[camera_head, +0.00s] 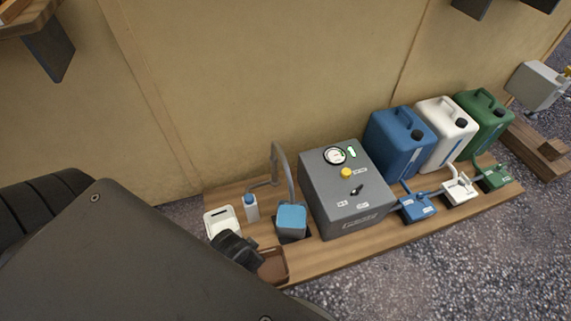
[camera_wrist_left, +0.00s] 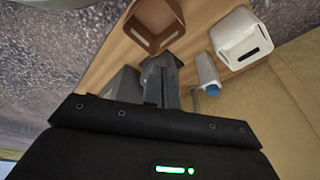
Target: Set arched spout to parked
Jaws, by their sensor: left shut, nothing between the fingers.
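The arched spout (camera_head: 281,165) is a grey bent pipe standing near the back of the wooden board, left of a grey control box (camera_head: 346,190). One leg of it comes down behind a blue-topped block (camera_head: 291,218). A side arm reaches left towards a small white bottle (camera_head: 251,208) with a blue cap. My left gripper (camera_head: 236,249) is shut and empty, low in front of the spout, between a white tub (camera_head: 222,213) and a brown tray (camera_head: 273,263). Its closed fingers (camera_wrist_left: 161,78) also show in the wrist view. I cannot clearly make out the spout there. My right gripper is out of view.
Blue, white and green canisters (camera_head: 400,145) stand at the right, with small labelled valve boxes (camera_head: 418,208) in front. A tan wall (camera_head: 250,70) rises behind the board. Gravel (camera_head: 470,255) lies in front. In the wrist view the bottle (camera_wrist_left: 207,72) is close beside the fingers.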

